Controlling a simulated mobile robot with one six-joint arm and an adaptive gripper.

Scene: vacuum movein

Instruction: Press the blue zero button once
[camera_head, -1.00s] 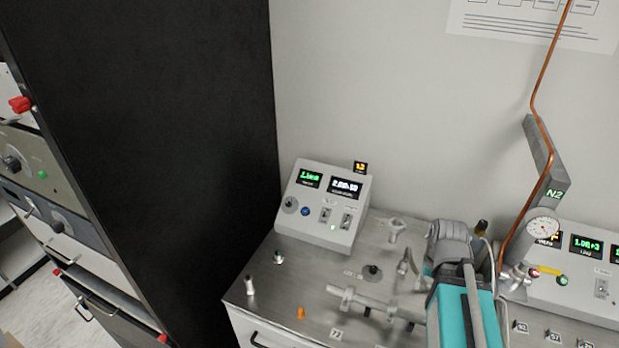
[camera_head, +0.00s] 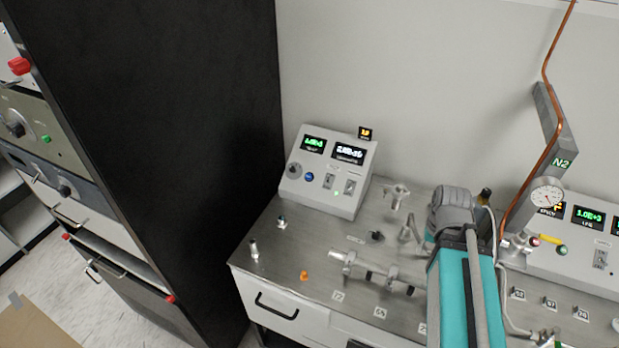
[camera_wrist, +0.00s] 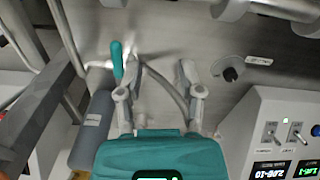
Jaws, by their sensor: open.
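The blue button (camera_head: 309,177) sits on the sloped front of a light grey console (camera_head: 330,205), between a dark knob and two toggle switches, below two lit displays. In the head view my teal arm hides the fingers.
Metal fittings and a pipe (camera_head: 375,272) lie on the bench in front of the console. A gauge (camera_head: 547,196) and copper tube (camera_head: 545,150) rise at right. A tall black cabinet (camera_head: 180,150) stands left. Some bare bench top lies near the console's front.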

